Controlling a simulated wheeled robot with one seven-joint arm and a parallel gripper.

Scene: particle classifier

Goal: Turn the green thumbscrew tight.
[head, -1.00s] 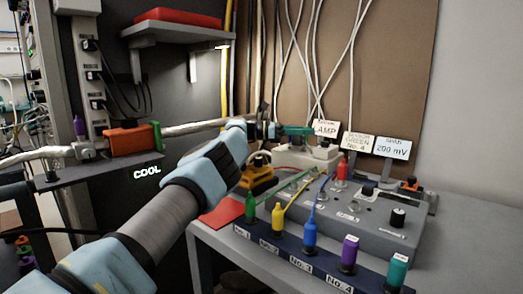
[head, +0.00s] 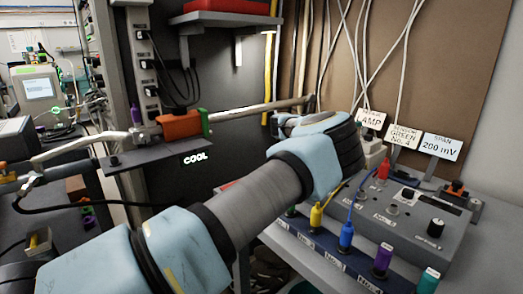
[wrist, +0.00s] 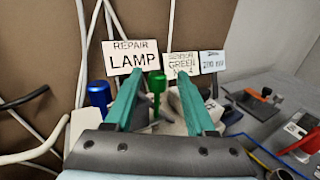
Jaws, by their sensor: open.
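In the wrist view, a green knob (wrist: 157,84) that looks like the thumbscrew stands upright on a short stem. It shows between the two teal fingers of my gripper (wrist: 160,76), beyond them as far as I can tell. The fingers are apart, with nothing held between them. A blue knob (wrist: 98,94) stands to the left, outside the left finger. In the head view my arm hides my fingertips and the green knob.
The signs "Repair lamp" (wrist: 132,55), "Sensor green No. 4" (wrist: 181,65) and "Span 200 mV" (head: 441,146) stand behind. White cables (head: 345,50) hang at the back. A grey control box (head: 410,205) with coloured plugs is on the right. An orange clamp (head: 180,125) sits on a pipe.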

